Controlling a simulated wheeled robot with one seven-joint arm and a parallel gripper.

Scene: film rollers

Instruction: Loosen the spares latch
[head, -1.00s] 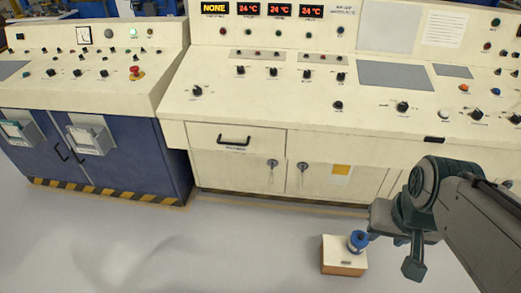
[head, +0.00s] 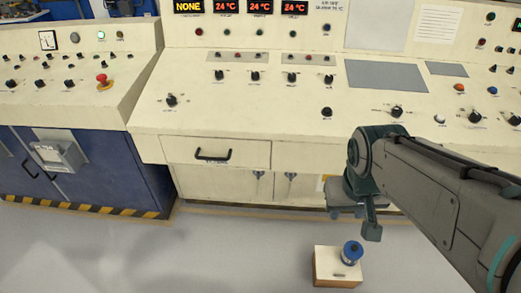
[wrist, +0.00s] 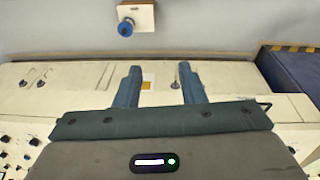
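Two small grey latches sit on the cream cabinet doors under the drawer: a left one (head: 258,175) and a right one (head: 290,177). I cannot read which is the spares latch. In the wrist view, which is upside down, one latch (wrist: 176,84) shows between my fingers, close to the right finger. The other may be hidden behind that finger. My gripper (head: 352,218) is in front of the cabinet, right of both latches in the head view. Its two fingers (wrist: 160,70) are apart, with nothing between them, and seem clear of the doors.
A blue cabinet (head: 60,185) is at left. The sloped console (head: 240,115) overhangs the doors. Floor at left is clear.

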